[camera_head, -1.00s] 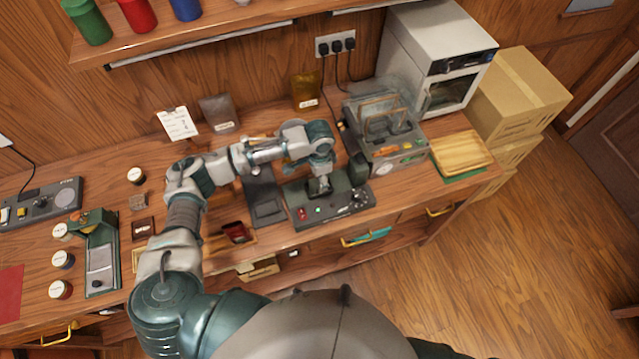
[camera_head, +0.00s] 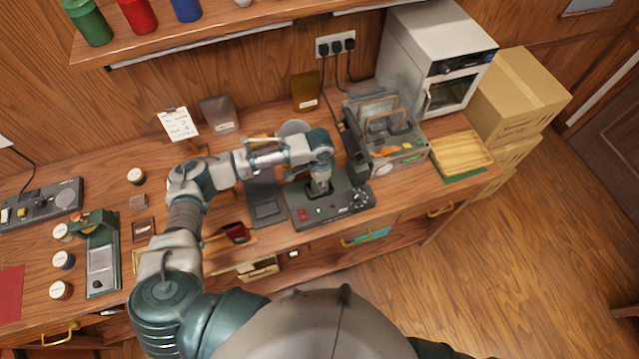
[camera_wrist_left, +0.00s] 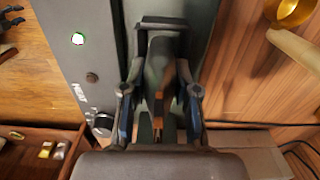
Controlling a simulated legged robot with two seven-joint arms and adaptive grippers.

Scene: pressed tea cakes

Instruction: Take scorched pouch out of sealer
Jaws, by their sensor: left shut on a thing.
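The sealer (camera_head: 336,214) is a dark grey-green machine on the bench, with a red switch, a green light and a knob on its front. A long dark bar (camera_head: 352,142) stands raised at its back right. My left gripper (camera_head: 320,185) is low over the sealer. In the left wrist view the gripper (camera_wrist_left: 160,105) is shut around a dark green handle-like part (camera_wrist_left: 158,62) with an orange-brown strip, beside the sealer body (camera_wrist_left: 82,65). I cannot make out the scorched pouch. My right gripper is not in view.
A dark pouch (camera_head: 219,112) and an amber pouch (camera_head: 305,90) stand at the back wall. A dark flat plate (camera_head: 266,212) lies left of the sealer.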

